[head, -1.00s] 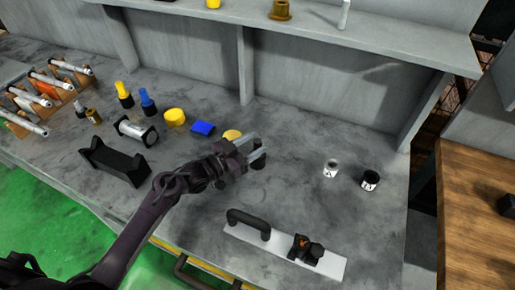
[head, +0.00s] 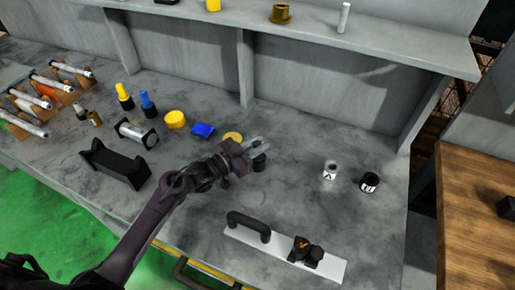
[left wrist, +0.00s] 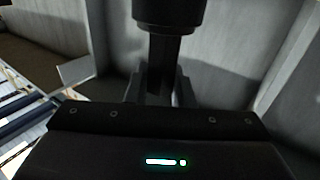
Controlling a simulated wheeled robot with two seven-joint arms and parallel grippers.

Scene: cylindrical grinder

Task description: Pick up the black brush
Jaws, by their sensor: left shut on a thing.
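The black brush (head: 259,163) is in the jaws of my left gripper (head: 257,150), near the middle of the head view. My left gripper is shut on it. In the left wrist view, the brush's wide round black end (left wrist: 168,14) is at the top, and its narrower stem runs down between the fingers. Part of the brush is hidden by the gripper. A faint round mark or shadow (head: 253,197) lies on the bench below. My right gripper is not in view.
Two small jars, white (head: 330,170) and black (head: 369,183), stand right. A plate with a black handle (head: 248,226) lies in front.

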